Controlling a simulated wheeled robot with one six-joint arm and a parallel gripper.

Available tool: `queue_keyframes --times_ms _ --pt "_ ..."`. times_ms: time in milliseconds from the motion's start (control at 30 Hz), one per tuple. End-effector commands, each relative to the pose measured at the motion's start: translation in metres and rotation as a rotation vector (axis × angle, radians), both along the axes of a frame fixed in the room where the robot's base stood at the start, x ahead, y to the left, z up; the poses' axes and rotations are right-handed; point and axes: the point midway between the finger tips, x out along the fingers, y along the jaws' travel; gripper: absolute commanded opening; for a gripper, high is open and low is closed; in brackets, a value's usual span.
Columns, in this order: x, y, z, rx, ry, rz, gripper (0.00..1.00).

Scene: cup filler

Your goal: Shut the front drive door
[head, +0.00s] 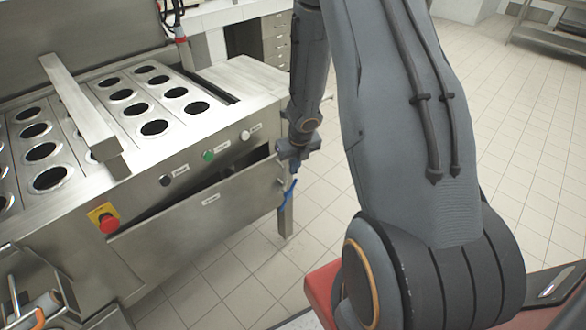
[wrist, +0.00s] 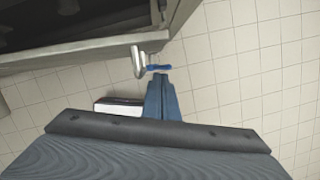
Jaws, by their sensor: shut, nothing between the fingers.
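The front drive door (head: 205,214) is a long steel panel on the front of the cup filler. It stands ajar, tilted outward at its top, with a dark gap (head: 226,171) above it. In the wrist view the dark opening (wrist: 60,20) shows at the top left. My gripper (head: 290,184) is at the right end of the door, by the machine's corner. In the wrist view its blue fingers (wrist: 161,98) are shut and empty, just below a small metal handle-like piece (wrist: 138,62) with a blue part. I cannot tell whether they touch the door.
A red emergency button (head: 109,223) on a yellow plate is at the door's left. Black, green and white buttons sit above the gap. The cup plate (head: 110,122) has several round holes. The tiled floor (head: 225,290) in front of the machine is clear.

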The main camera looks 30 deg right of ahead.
Motion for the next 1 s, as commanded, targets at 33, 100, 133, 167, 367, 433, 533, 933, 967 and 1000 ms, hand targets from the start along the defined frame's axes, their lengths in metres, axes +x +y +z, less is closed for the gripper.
queue_keyframes --times_ms 33,100,133,167,367,433,533,933,967,1000 --pt "-0.002 0.000 0.010 0.000 0.000 0.001 0.00" --pt "-0.004 -0.001 0.017 0.000 0.000 0.000 0.00" --pt "-0.005 -0.001 0.021 0.000 0.000 0.001 0.00" --pt "-0.006 -0.001 0.024 0.000 0.000 0.001 0.00" --pt "-0.011 -0.002 0.046 0.000 0.000 0.001 0.00" --pt "-0.013 -0.002 0.053 0.000 0.000 0.002 0.00" --pt "-0.015 -0.002 0.061 0.000 0.000 0.002 0.00" --pt "-0.021 -0.012 0.053 0.098 0.005 -0.149 0.00" --pt "-0.023 -0.014 0.047 0.135 0.008 -0.206 0.00" --pt "-0.025 -0.018 0.039 0.193 0.013 -0.295 0.00"
